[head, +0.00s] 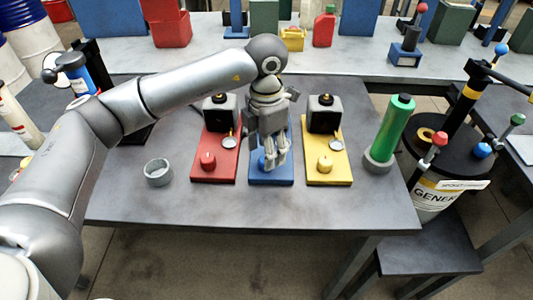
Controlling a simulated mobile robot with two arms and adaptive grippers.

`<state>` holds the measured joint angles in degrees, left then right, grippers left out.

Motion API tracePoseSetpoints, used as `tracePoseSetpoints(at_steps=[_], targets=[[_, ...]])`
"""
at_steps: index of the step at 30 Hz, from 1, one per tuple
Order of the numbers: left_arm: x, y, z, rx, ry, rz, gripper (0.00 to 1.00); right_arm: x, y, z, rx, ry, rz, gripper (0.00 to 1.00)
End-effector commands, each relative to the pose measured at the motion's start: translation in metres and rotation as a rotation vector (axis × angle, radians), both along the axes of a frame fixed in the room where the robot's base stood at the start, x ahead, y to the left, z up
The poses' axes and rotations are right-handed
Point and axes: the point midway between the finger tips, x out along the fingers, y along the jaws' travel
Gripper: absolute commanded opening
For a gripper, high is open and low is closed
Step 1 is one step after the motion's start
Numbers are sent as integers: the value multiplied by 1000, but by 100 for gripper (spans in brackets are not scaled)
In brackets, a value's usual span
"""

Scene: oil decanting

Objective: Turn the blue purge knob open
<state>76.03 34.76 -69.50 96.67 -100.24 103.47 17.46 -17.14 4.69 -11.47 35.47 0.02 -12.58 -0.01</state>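The blue board (285,179) lies on the grey table between the red and yellow boards. My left arm comes in from the left, and my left gripper (274,165) points down over the middle of the blue board. Its fingers are close together at about where the knob sits on the neighbouring boards. The blue purge knob is hidden behind the gripper, so I cannot tell whether the fingers touch or hold it. The back part of the blue board is also mostly hidden. My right gripper is not in view.
The red board (197,173) with a red knob (208,160) and the yellow board (341,172) with a yellow knob (325,163) flank it closely. A grey ring cup (158,172) stands left, a green cylinder (391,128) right. The table's front strip is clear.

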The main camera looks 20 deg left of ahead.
Motion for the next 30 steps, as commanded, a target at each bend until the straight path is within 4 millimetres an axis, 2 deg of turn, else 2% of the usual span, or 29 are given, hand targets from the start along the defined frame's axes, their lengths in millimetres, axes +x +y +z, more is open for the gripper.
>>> tracePoseSetpoints(at_steps=[6, 12, 18, 30], targets=[[1, -1, 50, -2, -5, 1, 55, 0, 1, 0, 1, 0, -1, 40], [1, 0, 83, -1, -3, 1, 55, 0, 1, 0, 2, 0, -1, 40], [0, 0, 96, -1, -2, 1, 55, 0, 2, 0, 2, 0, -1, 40], [0, 0, 96, -1, -2, 0, 55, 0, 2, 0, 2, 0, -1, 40]])
